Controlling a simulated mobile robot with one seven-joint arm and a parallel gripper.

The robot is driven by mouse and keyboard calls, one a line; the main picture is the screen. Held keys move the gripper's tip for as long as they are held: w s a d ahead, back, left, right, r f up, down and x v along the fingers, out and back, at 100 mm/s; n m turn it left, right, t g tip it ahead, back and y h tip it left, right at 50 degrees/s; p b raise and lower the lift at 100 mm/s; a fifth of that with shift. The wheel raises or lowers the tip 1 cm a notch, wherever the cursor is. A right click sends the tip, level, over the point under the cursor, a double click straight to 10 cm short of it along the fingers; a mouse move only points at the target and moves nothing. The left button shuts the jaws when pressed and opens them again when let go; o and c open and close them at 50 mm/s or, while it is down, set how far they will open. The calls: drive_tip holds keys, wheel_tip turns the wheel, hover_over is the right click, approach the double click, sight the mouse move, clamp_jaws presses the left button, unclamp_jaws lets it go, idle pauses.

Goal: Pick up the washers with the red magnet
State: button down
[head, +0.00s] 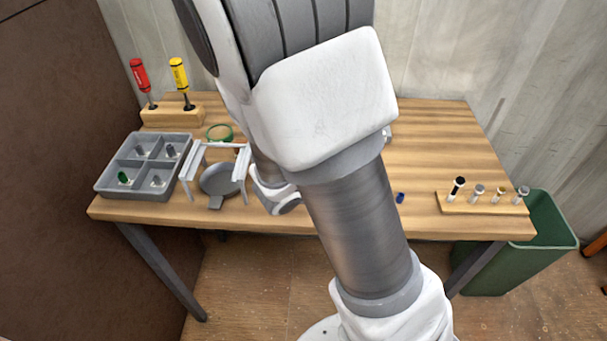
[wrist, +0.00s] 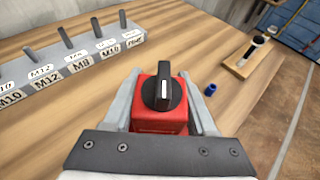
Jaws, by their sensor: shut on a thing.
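In the wrist view, my gripper (wrist: 162,80) is shut on the red magnet (wrist: 157,122), a red block with a round black knob on its face. One finger lies along each side of the block. Wooden tabletop shows beyond it; whether the magnet touches the table I cannot tell. In the head view my arm hides the gripper and the magnet. I cannot make out any washers in either view; what lies under the magnet is hidden.
A grey peg rack (wrist: 73,62) with size labels stands left of the magnet. A small blue piece (wrist: 210,89) lies right. The head view shows a four-compartment tray (head: 103,184), white frame (head: 187,171), dark dish (head: 218,182), screwdriver block (head: 170,115), wooden holder (head: 470,207) and green bin (head: 545,232).

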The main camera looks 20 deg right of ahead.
wheel_tip(320, 180, up, 10)
drive_tip(key=p, duration=0.8)
idle(0.5)
drive_tip(key=w+d+b, duration=0.1)
drive_tip(key=d+b, duration=0.1)
drive_tip(key=d, duration=0.4)
drive_tip(key=shift+w+d, duration=0.35)
drive_tip(key=shift+w, duration=0.05)
drive_tip(key=shift+f, duration=0.1)
wheel_tip(320, 180, down, 10)
drive_tip(key=b, duration=0.9)
drive_tip(key=shift+b, duration=0.35)
